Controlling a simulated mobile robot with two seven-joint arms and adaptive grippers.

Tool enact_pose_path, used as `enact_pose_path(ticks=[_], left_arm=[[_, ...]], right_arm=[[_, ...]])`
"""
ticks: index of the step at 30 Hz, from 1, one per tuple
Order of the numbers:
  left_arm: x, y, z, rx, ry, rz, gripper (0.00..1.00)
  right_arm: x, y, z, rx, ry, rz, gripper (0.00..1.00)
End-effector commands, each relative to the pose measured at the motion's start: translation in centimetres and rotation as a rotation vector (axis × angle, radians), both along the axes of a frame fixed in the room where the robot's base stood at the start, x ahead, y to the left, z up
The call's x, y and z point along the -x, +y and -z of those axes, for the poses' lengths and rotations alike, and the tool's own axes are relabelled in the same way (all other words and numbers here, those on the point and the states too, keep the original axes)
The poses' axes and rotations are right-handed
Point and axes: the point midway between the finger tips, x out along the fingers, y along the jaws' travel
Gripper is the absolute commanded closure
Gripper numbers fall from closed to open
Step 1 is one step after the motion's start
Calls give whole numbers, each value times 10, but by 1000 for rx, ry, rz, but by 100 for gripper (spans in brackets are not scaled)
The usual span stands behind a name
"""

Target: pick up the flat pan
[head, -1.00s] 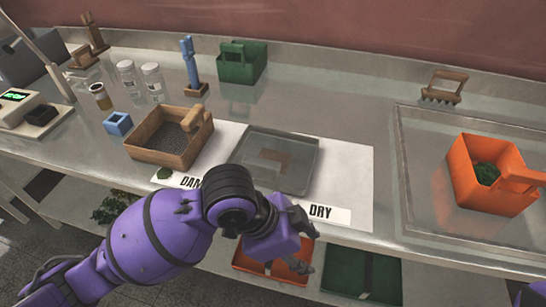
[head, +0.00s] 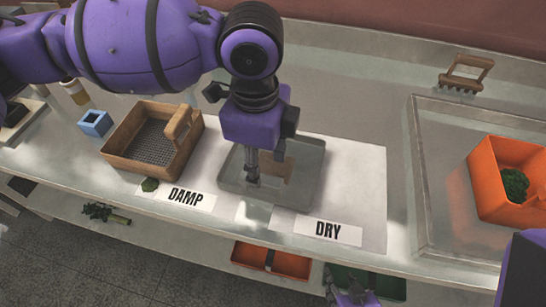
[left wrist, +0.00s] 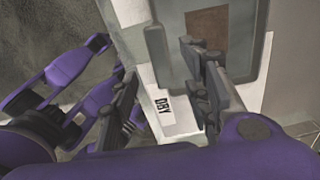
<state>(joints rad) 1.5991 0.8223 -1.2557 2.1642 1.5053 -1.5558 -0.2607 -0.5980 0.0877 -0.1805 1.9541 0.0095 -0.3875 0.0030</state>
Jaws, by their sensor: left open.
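The flat pan (head: 308,176) is a shallow grey tray with a brown patch on its floor. It lies on the white mat, behind the DRY label (head: 328,230). My left gripper (head: 262,168) points down over the pan's left-middle part and hides some of it. In the left wrist view its open fingers (left wrist: 160,72) stand to either side of the pan's rim, and the pan (left wrist: 240,25) fills the upper right. I cannot tell whether a finger touches it. My right gripper (head: 342,288) shows partly at the bottom edge, below the counter; its jaws are unclear.
A blue cube holder (head: 95,123) is further left. An orange basket (head: 492,190) stands on the clear tray (head: 425,180) at right.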

Motion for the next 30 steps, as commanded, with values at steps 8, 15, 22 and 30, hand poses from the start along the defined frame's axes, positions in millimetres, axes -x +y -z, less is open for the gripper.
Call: enact_pose_path(ticks=[8, 15, 22, 30], left_arm=[[2, 2, 39, -1, 3, -1, 56], [1, 2, 59, 1, -3, 0, 56], [1, 2, 59, 1, -4, 0, 62], [1, 2, 59, 1, -4, 0, 97]], right_arm=[[-1, 0, 0, 0, -2, 0, 60], [0, 0, 2, 1, 0, 1, 60], [0, 0, 1, 0, 0, 0, 60], [-1, 0, 1, 1, -1, -1, 60]])
